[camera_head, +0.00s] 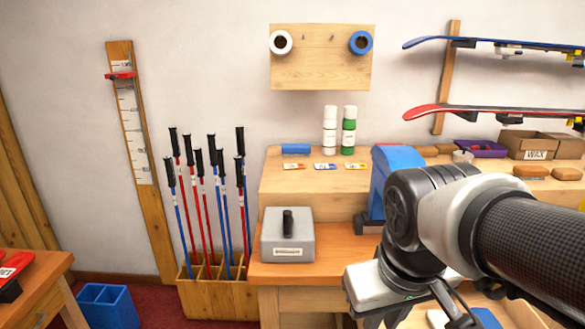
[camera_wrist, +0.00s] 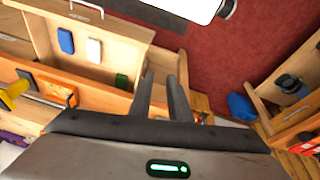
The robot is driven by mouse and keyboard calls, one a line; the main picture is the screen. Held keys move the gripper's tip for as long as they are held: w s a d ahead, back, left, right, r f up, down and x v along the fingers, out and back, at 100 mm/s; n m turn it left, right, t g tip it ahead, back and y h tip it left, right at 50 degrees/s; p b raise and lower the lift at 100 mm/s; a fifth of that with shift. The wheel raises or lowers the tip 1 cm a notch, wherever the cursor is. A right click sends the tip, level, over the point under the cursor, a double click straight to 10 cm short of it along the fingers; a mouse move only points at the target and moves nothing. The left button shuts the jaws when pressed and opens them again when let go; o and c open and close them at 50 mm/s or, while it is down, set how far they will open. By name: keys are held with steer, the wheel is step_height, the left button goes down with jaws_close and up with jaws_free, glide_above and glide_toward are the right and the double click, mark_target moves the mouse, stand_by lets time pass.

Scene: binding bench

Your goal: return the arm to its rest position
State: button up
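My gripper (camera_wrist: 164,80) shows in the wrist view with two dark fingers apart and nothing between them. Behind the fingers are a wooden edge and red floor. In the head view my arm comes in from the right, and its wrist is bent down in front of the bench (camera_head: 295,273). The fingertips are not clear in that view. An open wooden drawer (camera_wrist: 110,77) lies left of the fingers in the wrist view.
A grey box with a black knob (camera_head: 288,238) stands on the bench, left of a blue machine (camera_head: 393,165) partly hidden by my arm. Ski poles in a wooden rack (camera_head: 215,296) and a blue bin (camera_head: 107,305) stand left. Skis (camera_head: 490,110) hang at the upper right.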

step_height(320, 180, up, 24)
steer(key=m+t+p, duration=0.2)
steer(key=p, duration=1.9)
steer(key=shift+s+d+r, duration=0.2)
steer(key=shift+s+d, duration=0.2)
steer(key=shift+d, duration=0.05)
